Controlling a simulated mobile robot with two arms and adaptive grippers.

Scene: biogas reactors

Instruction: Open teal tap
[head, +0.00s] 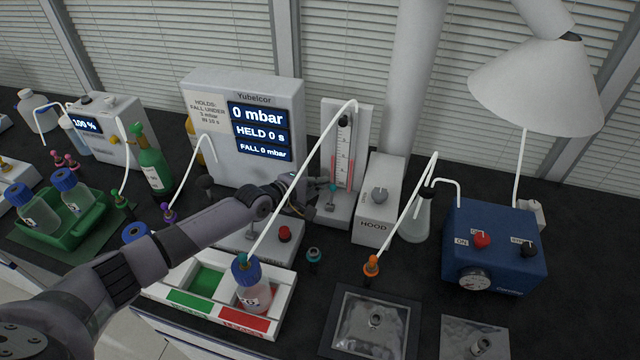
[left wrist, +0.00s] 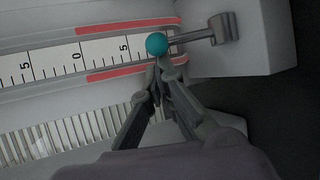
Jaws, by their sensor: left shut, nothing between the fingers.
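The teal tap shows as a small teal knob (head: 333,187) low on the front of the white manometer (head: 360,115) with red columns. In the left wrist view the teal knob (left wrist: 156,44) sits at the end of a grey metal lever (left wrist: 195,38) beside the scale. My left gripper (head: 312,188) reaches in from the left at the knob. Its fingertips (left wrist: 165,72) are shut with nothing between them, right next to the knob; whether they touch it I cannot tell. My right gripper is in neither view.
A white pressure display box (head: 255,165) reading 0 mbar stands behind my left arm. A white HOOD box (head: 376,205) stands right of the manometer. A white tube arches from the manometer top to a blue-capped bottle (head: 254,290). A blue pump (head: 495,245) is at right.

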